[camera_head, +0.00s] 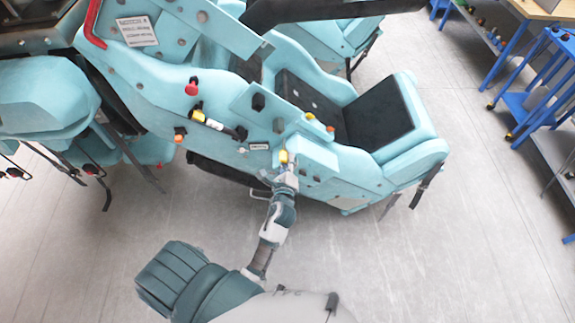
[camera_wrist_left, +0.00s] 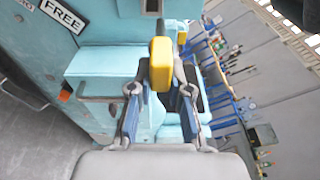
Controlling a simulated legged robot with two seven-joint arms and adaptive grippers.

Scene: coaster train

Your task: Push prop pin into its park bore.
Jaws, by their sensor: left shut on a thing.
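A yellow handle, which looks like the head of the prop pin (camera_wrist_left: 160,62), stands between the fingers of my left gripper (camera_wrist_left: 160,88). In the head view the same yellow head (camera_head: 284,156) shows at the side of the teal coaster car (camera_head: 350,180), just beyond my left gripper (camera_head: 287,172). The gripper is shut on it, beside a teal box (camera_head: 316,155) on the car's flank. The pin's shank and the park bore cannot be made out; the gripper and the head hide that spot. My right gripper is not in view.
A FREE label (camera_wrist_left: 62,14) is on the teal panel at the upper left of the wrist view. A red knob (camera_head: 191,88) and a yellow-and-black handle (camera_head: 200,117) stick out of the car's side. Blue carts (camera_head: 540,95) stand at right. The floor in front is clear.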

